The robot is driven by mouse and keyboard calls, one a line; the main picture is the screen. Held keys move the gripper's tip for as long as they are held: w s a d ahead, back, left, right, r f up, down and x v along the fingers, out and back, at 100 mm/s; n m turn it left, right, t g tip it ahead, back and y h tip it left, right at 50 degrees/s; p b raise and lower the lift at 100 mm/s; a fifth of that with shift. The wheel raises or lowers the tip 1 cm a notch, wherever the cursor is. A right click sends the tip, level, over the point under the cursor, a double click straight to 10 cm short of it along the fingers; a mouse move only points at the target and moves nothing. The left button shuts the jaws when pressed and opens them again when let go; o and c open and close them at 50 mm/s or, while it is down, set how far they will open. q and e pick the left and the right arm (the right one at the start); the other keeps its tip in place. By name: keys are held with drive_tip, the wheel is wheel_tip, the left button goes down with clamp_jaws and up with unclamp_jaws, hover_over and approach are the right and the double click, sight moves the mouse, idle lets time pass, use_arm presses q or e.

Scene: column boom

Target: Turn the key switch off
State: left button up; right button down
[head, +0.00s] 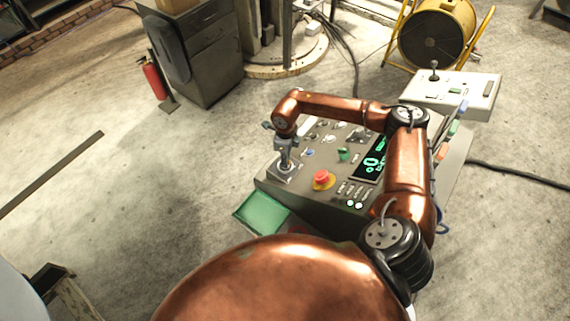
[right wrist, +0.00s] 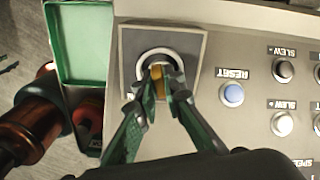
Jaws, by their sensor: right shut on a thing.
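The key switch (right wrist: 132,42) is a round collar on a square grey plate at the corner of the console, beside the blue RESET button. A brass-coloured key (right wrist: 158,82) stands in it. My right gripper (right wrist: 163,88) is shut on the key, one finger on each side. In the head view the right gripper (head: 285,160) points down over the switch plate (head: 282,174), and the key itself is hidden there. The lower part of the collar is covered by the fingers. My left gripper is not in view.
The console (head: 300,205) has a red stop button (head: 321,177), a green-lit display (head: 372,163) and several small knobs. A green tray (head: 262,213) sits at its near left edge. A second control box (head: 455,90) stands behind right. The floor to the left is mostly clear.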

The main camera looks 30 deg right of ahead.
drive_tip(key=n+b, duration=0.2)
drive_tip(key=shift+w+d+n, duration=0.1)
drive_tip(key=shift+n, duration=0.2)
drive_tip(key=shift+r+n+b, duration=0.15)
drive_tip(key=shift+n+b, duration=0.9)
drive_tip(key=shift+n, duration=0.15)
drive_tip(key=c, duration=2)
unclamp_jaws()
wheel_tip(320, 180, up, 12)
drive_tip(key=shift+f, duration=0.1)
